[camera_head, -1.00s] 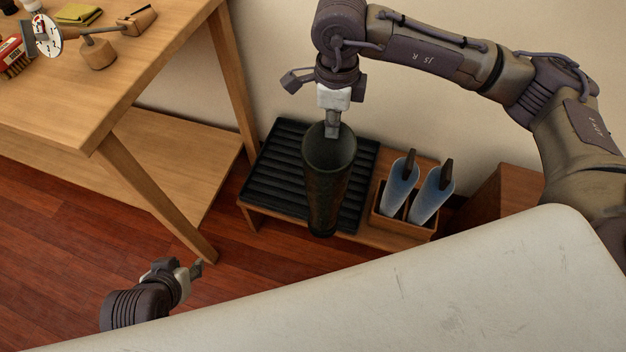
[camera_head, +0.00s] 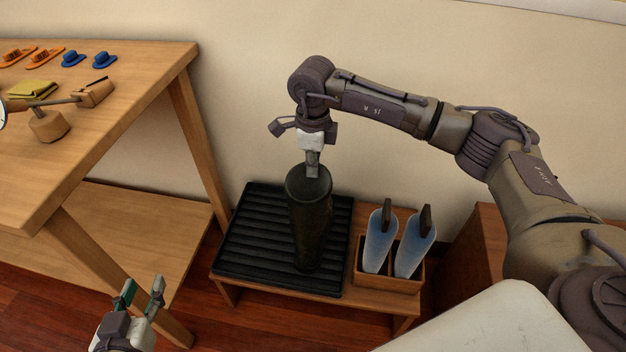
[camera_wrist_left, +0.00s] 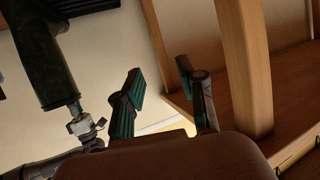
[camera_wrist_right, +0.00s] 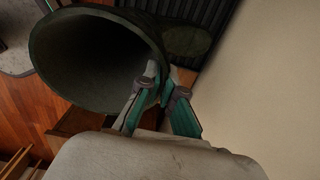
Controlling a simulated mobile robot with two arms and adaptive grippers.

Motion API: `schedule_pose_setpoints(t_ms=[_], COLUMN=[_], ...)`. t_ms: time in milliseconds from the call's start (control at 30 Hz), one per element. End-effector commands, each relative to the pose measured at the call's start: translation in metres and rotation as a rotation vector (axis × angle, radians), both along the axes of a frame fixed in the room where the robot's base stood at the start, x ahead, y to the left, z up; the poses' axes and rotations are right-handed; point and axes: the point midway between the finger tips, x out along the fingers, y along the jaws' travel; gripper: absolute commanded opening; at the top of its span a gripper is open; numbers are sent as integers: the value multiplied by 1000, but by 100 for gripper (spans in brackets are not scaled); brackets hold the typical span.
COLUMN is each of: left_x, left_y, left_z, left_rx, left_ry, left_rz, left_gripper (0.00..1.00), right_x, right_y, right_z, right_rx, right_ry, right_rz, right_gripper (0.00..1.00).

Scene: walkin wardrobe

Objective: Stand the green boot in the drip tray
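The dark green boot (camera_head: 309,225) appears upright over the black ribbed drip tray (camera_head: 252,240), its open top upward. I cannot tell whether its sole touches the tray. My right gripper (camera_head: 312,165) is shut on the boot's top rim; in the right wrist view one finger is inside the opening of the boot (camera_wrist_right: 85,60) and one outside. The tray's ribs (camera_wrist_right: 195,20) show behind it there. My left gripper (camera_head: 141,292) is open and empty, low at the front left beside the table leg. The left wrist view shows its spread fingers and the boot (camera_wrist_left: 38,60).
The tray lies on a low wooden bench (camera_head: 375,302). Beside it on the right is a wooden holder (camera_head: 390,275) with two translucent blue inserts with dark handles. The wall (camera_head: 240,60) is close behind.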

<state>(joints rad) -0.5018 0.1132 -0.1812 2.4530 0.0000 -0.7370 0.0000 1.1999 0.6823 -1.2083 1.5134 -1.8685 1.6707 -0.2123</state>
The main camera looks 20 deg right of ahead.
Motion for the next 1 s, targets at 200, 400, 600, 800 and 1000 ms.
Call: schedule_pose_setpoints(t_ms=[200,400,600,800,1000], left_x=[8,16,18,18,18], left_y=[-5,-11,-12,-13,-13], left_z=[16,43,51,51,54], left_rx=[-25,-64,-75,-75,-79], left_ry=[-105,-261,-300,-303,-319], left_rz=[-7,-17,-20,-20,-21], left_gripper=[40,40,40,40,40], right_x=[3,3,3,3,3], right_y=[-2,-2,-2,-2,-2], right_z=[-15,-37,-41,-41,-43], right_rx=[0,2,1,1,-1], right_ry=[-1,-3,-3,-3,-1], right_rz=[2,1,1,1,1], right_gripper=[0,0,0,0,23])
